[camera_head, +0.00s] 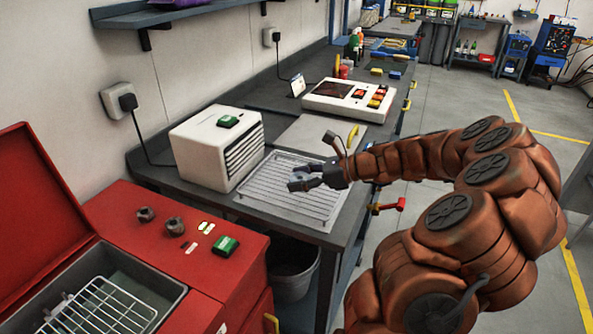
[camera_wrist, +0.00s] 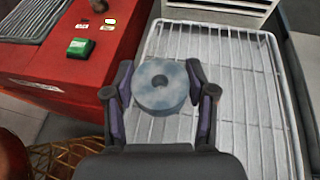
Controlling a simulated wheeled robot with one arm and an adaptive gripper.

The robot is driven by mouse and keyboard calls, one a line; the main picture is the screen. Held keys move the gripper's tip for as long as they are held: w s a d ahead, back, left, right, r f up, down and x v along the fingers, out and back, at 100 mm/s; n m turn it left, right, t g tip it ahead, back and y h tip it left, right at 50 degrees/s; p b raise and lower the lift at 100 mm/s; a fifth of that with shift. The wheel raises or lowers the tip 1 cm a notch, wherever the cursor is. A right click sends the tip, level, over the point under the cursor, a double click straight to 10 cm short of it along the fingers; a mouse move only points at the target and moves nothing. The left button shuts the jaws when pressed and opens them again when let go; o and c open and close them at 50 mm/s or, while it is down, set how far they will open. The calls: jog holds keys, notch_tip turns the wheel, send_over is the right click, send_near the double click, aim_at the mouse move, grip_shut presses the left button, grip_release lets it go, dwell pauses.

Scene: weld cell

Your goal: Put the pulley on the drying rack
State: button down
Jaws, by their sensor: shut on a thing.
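The pulley is a grey, mottled round disc with a dark centre hole (camera_wrist: 172,97), seen between my fingers in the wrist view. My gripper (camera_wrist: 160,84) is shut on its sides. In the head view my gripper (camera_head: 304,178) is over the right part of the drying rack, and the pulley is small and partly hidden by the fingers. The drying rack (camera_head: 262,191) is a white wire grid on a tray on the dark bench; it also shows in the wrist view (camera_wrist: 241,107). I cannot tell whether the pulley touches the wires.
A white box with a slatted side (camera_head: 204,148) stands left of the rack. A grey board (camera_head: 318,136) and a white panel with coloured buttons (camera_head: 347,101) lie behind. A red cabinet (camera_head: 165,262) with an open basin stands at front left. The rack's wires look bare.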

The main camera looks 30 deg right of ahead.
jog(key=w+d, duration=0.1)
jog(key=w, duration=0.1)
jog(key=w+d+p, duration=0.1)
jog(key=w, duration=0.1)
jog(key=w+d, duration=0.1)
jog(key=w, duration=0.2)
jog(key=shift+w+d+f, duration=0.1)
jog(key=shift+d+f, duration=0.25)
jog(key=shift+d, duration=0.05)
jog(key=shift+f+p, duration=0.6)
jog(key=shift+f, duration=1.15)
jog(key=shift+c, duration=1.8)
grip_release()
jog(key=shift+f, duration=0.1)
jog(key=b+v, duration=0.1)
jog(key=v, duration=0.9)
jog(key=shift+d+r+b, duration=0.25)
jog(key=shift+b, duration=0.1)
jog(key=shift+s+d+r, duration=0.15)
jog(key=shift+s, duration=0.2)
jog(key=shift+s+d+r, duration=0.2)
jog(key=shift+s, duration=0.15)
